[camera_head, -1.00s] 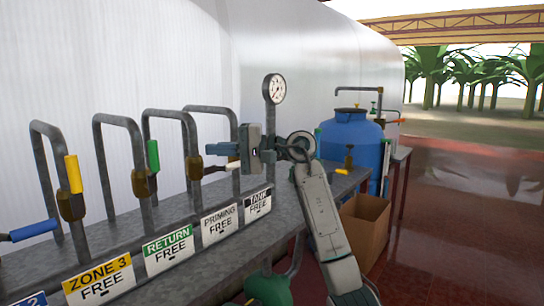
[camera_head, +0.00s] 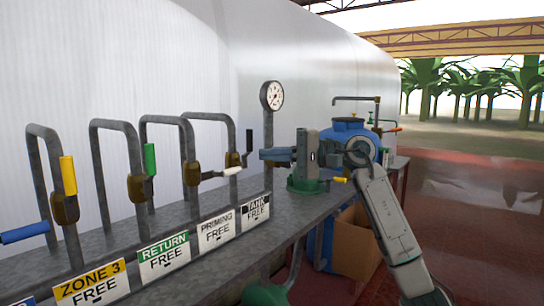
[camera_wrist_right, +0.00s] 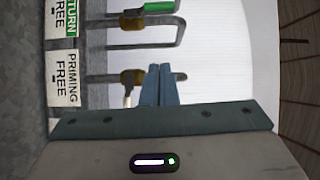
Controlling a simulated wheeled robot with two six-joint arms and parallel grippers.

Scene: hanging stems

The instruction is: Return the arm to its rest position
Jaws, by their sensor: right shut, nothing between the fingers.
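My right gripper (camera_head: 262,154) is shut and empty, its blue fingers pointing left above the metal bench (camera_head: 285,222). It stands apart from the valve pipes, just right of the black valve handle (camera_head: 249,140). My right arm (camera_head: 388,225) comes up from the lower right. In the right wrist view the closed fingers (camera_wrist_right: 158,82) lie together, with valve pipes and the bench signs beyond. My left gripper is not in view.
Pipe loops carry yellow (camera_head: 68,175), green (camera_head: 150,159), blue (camera_head: 25,232) and white (camera_head: 232,171) handles. A pressure gauge (camera_head: 271,95) stands behind the gripper. A blue barrel (camera_head: 345,130) and a cardboard box (camera_head: 352,245) are at right. Open floor lies further right.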

